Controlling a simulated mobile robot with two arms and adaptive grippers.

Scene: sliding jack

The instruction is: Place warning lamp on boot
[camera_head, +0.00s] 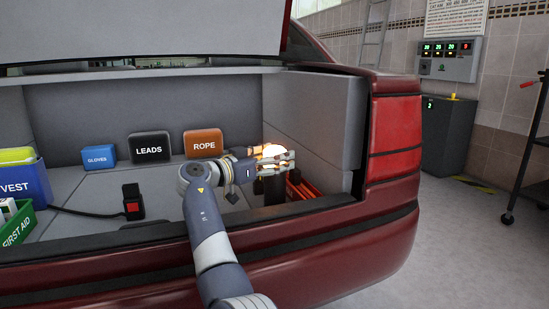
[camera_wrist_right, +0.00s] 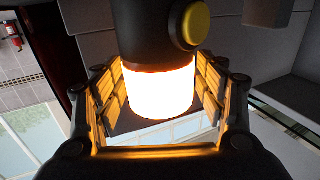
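The warning lamp has a glowing top (camera_head: 272,151) and a dark body below it, inside the right end of the car's boot. In the right wrist view, the lamp (camera_wrist_right: 157,90) shows a bright lens and a black body with a yellow button. My right gripper (camera_head: 282,160) reaches in from the left, with its fingers around the glowing part. Whether the lamp's base touches the boot floor (camera_head: 85,190) is hidden. My left gripper is not in view.
Blue gloves box (camera_head: 98,157), black leads case (camera_head: 149,147) and orange rope case (camera_head: 203,142) stand along the back. A blue vest bin (camera_head: 25,184), green first-aid box (camera_head: 18,224) and black corded device (camera_head: 132,201) are left. A red-orange item (camera_head: 302,188) lies beside the lamp.

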